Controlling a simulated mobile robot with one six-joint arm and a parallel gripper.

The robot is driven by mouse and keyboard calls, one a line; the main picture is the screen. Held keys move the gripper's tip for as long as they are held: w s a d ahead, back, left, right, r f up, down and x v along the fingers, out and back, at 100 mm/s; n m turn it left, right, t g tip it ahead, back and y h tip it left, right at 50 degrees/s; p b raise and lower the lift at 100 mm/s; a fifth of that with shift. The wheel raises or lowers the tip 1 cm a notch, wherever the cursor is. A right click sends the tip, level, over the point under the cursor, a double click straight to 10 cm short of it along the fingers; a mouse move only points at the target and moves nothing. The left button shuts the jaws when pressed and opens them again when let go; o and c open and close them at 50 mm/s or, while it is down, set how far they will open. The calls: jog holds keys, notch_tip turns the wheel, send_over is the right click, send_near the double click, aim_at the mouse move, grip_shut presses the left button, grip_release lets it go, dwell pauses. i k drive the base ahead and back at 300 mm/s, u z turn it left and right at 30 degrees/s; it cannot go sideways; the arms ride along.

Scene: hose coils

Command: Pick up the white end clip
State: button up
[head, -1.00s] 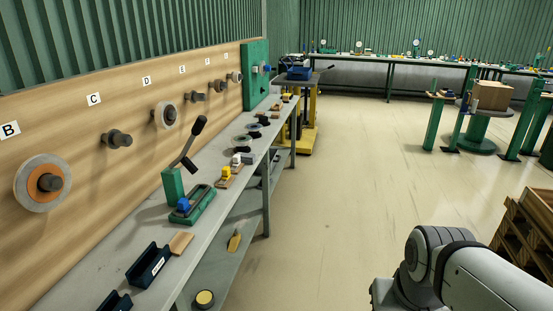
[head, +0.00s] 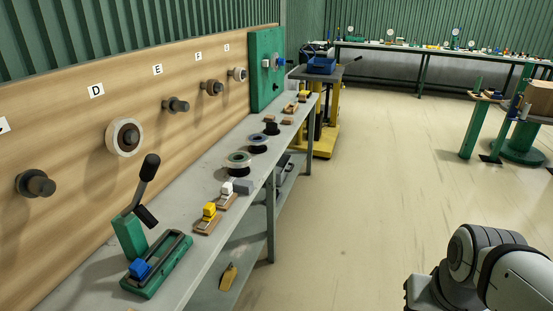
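A small white piece (head: 227,188), which looks like the white end clip, sits on a wooden block on the grey bench. It is just behind a yellow piece (head: 209,210) on a similar block, and beside a small grey block (head: 243,187). It is too small to make out its exact shape. Only part of my arm shows at the lower right, over the floor and well apart from the bench. My gripper is not in view.
The grey bench (head: 190,243) runs along a wooden board with pegs. A green lever press (head: 150,275) stands on the near end, and several coils lie farther back. A yellow cart (head: 327,130) stands past the bench. The floor (head: 385,180) right of the bench is open.

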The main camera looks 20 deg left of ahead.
aim_at(227, 189)
jog(key=u, duration=0.4)
jog(key=i, duration=1.3)
jog(key=u, duration=1.1)
jog(key=i, duration=0.4)
jog(key=u, duration=0.15)
jog(key=k, duration=0.75)
jog(key=u, duration=0.2)
jog(key=i, duration=0.75)
jog(key=z, duration=0.1)
